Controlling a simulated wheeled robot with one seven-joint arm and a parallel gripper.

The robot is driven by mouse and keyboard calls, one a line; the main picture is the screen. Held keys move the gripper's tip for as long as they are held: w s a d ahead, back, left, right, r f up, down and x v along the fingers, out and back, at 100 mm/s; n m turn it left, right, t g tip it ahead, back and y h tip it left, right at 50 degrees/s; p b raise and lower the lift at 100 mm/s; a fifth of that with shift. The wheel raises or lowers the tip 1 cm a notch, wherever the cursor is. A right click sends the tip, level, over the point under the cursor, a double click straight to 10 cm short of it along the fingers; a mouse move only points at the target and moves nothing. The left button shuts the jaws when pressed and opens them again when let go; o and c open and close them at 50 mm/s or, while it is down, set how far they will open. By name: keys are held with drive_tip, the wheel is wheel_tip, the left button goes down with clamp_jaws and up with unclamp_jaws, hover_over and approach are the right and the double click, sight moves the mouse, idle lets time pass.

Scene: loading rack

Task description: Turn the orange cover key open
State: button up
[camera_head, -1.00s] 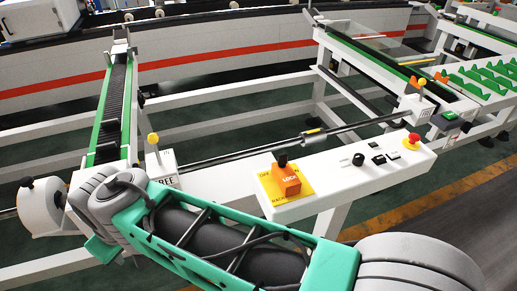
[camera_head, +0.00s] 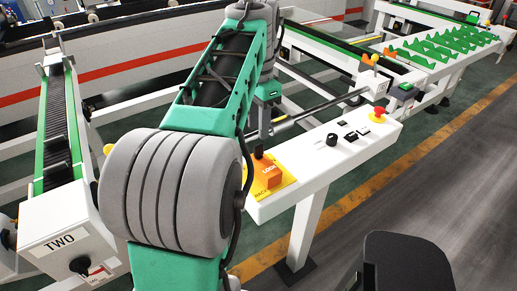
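My arm rises in the middle of the view and bends down behind the panel's left end. The end of my arm with my gripper (camera_head: 262,125) hangs close above the knob, partly hidden by my arm. The fingers are too small and covered to tell whether they are open or touching the knob.
The white panel also carries a dark knob (camera_head: 332,140), small black switches (camera_head: 350,137) and a red emergency button (camera_head: 378,114) on its right. A white box marked TWO (camera_head: 70,242) stands at the left. Open floor (camera_head: 440,190) lies to the right.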

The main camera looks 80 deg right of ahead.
sight(258, 145)
wheel_tip(258, 145, down, 8)
drive_tip(key=shift+r, duration=0.2)
clamp_jaws()
idle(0.4)
